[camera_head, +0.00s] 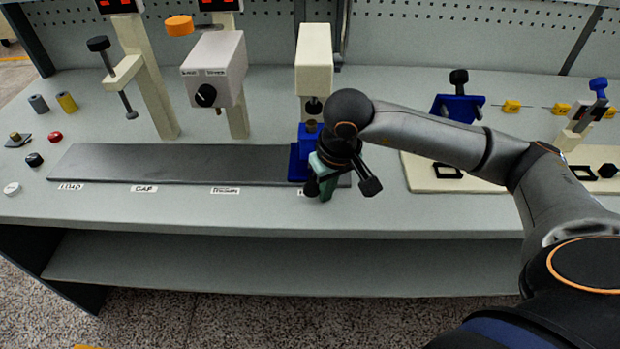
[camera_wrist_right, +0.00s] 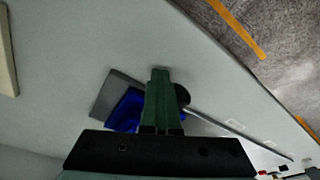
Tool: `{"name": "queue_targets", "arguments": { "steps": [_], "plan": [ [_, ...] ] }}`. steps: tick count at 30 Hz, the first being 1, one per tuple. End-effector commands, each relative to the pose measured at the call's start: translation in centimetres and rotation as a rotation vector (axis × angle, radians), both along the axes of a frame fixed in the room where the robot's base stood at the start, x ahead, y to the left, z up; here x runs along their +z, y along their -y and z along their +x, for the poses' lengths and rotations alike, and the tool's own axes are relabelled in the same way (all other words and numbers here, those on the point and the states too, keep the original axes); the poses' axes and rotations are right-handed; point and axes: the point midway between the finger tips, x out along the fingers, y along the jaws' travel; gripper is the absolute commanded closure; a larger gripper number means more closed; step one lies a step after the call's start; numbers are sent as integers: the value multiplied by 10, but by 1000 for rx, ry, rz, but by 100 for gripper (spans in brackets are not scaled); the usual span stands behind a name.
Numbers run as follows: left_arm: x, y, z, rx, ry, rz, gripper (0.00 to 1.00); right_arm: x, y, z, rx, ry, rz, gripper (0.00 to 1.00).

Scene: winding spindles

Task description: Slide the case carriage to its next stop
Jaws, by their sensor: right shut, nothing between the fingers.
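The blue case carriage (camera_head: 297,164) sits near the right end of the dark flat rail (camera_head: 180,165), below a cream press head (camera_head: 313,72). My right gripper (camera_head: 326,194) is at the carriage's front right side, with its green fingers pointing down and covering part of it. In the right wrist view the fingers (camera_wrist_right: 160,75) are closed together with nothing between them, and the blue carriage (camera_wrist_right: 127,112) shows just left of them. I cannot tell whether the fingers touch the carriage. The label at this stop is mostly hidden by the gripper. My left gripper is not in view.
Labels along the rail's front edge include LOAD (camera_head: 70,186) and CAP (camera_head: 144,189). A grey box with a black knob (camera_head: 206,95) overhangs the rail's middle. Small loose parts lie left of it. A cream board (camera_head: 452,180) with fixtures lies right. The rail left of the carriage is clear.

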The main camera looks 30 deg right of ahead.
Motion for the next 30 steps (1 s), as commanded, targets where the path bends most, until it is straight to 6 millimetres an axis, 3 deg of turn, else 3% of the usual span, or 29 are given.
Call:
{"name": "queue_targets", "arguments": {
  "steps": [18,30],
  "plan": [
    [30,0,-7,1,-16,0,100,65,8,-5,3,6,2,100],
    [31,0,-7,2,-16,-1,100,69,9,-6,2,4,1,100]
  ]
}}
